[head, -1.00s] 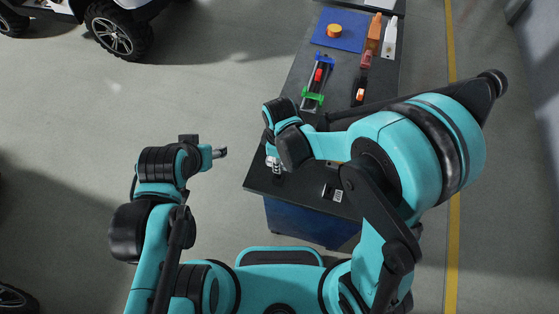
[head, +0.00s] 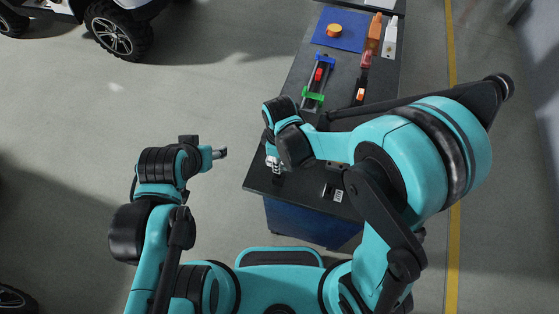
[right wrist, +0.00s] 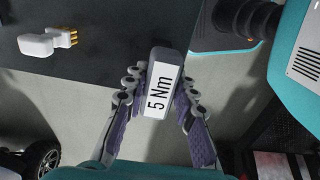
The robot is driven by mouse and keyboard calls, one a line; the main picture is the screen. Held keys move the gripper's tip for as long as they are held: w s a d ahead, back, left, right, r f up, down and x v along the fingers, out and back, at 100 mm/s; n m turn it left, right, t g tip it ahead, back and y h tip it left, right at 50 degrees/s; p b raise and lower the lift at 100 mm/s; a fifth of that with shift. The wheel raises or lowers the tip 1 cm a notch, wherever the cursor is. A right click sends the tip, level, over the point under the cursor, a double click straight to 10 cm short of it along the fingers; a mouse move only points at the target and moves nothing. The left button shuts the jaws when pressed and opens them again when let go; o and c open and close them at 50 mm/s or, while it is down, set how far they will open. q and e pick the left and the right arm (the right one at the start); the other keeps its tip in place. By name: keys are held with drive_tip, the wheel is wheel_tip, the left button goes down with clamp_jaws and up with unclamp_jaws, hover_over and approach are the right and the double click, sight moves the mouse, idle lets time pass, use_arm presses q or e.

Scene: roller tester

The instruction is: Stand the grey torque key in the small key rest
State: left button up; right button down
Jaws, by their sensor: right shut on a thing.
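The grey torque key (right wrist: 168,57), with a white "5 Nm" label, is between the fingers of my right gripper (right wrist: 160,86) in the right wrist view. The gripper is shut on it. In the head view my right gripper (head: 273,165) is over the left front part of the dark bench (head: 258,181); the key cannot be made out there. A small dark block with a white patterned label (head: 333,194) is on the bench to its right; I cannot tell whether this is the key rest. My left gripper (head: 219,153) is off the bench to the left; its opening is unclear.
A fixture with blue and green ends and a red part (head: 318,76) is farther back. Behind it is a blue mat (head: 347,23) with an orange-yellow disc. Orange and white bottles (head: 390,38) stand at right. A white plug (right wrist: 38,45) shows in the wrist view.

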drive_tip(key=shift+f, duration=0.15)
drive_tip(key=shift+f+b, duration=2.35)
drive_tip(key=shift+f, duration=0.1)
drive_tip(key=c, duration=1.2)
unclamp_jaws()
drive_tip(key=shift+o, duration=0.2)
wheel_tip(320, 180, up, 12)
drive_tip(key=shift+r, duration=0.1)
drive_tip(key=s+d+f+m+t+b, duration=0.1)
drive_tip(key=s+d+m+t+b, duration=0.1)
drive_tip(key=d+m, duration=0.5)
drive_tip(key=s+d+f+m+t+b, duration=0.1)
drive_tip(key=s+d+m+t+b, duration=0.2)
drive_tip(key=d+m, duration=0.4)
drive_tip(key=d+t+b, duration=0.1)
drive_tip(key=d+t, duration=0.1)
drive_tip(key=d, duration=0.1)
drive_tip(key=shift+d, duration=0.25)
